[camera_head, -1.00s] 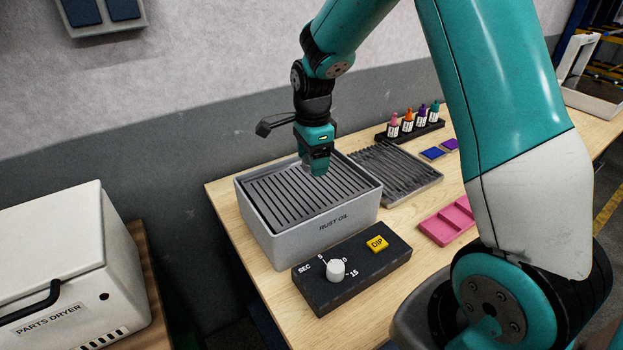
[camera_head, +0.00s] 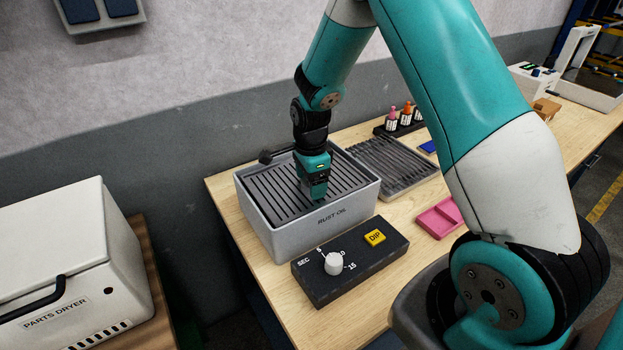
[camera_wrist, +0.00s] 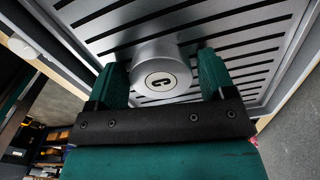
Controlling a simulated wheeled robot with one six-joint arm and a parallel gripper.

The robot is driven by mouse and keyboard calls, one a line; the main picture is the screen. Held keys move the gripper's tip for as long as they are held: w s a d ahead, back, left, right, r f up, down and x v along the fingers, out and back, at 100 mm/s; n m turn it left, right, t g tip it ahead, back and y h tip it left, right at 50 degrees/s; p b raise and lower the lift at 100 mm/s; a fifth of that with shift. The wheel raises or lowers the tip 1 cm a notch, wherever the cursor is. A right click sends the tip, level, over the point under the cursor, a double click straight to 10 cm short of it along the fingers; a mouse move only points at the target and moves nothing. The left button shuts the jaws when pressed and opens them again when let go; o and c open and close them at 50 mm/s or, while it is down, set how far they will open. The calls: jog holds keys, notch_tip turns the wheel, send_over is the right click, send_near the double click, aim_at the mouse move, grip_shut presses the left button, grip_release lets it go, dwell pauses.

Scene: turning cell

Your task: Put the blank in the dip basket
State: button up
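The blank (camera_wrist: 161,76) is a grey round piece with a white end face marked "C". The slatted basket (camera_head: 268,193) shows there, but the blank is hidden.
A black control box (camera_head: 325,285) with a white knob (camera_head: 333,263) and a yellow DIP button (camera_head: 375,237) lies in front of the tank. A ribbed tray (camera_head: 395,168) is behind right, with small bottles (camera_head: 406,117) beyond. A pink tray (camera_head: 438,217) is right.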

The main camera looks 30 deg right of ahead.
jog(key=shift+o, duration=0.7)
jog(key=shift+r, duration=0.15)
notch_tip(320, 180, up, 11)
jog(key=b, duration=0.3)
jog(key=s+a+r+n+y, duration=0.2)
jog(key=s+a+r+n, duration=0.2)
jog(key=s+a+n, duration=0.4)
jog(key=s+a+r+n+y, duration=0.2)
jog(key=s+a+r+n, duration=0.2)
jog(key=s+a+n, duration=0.5)
jog(key=s+n, duration=0.8)
jog(key=n, duration=0.2)
jog(key=shift+s+a, duration=0.25)
jog(key=shift+a, duration=0.05)
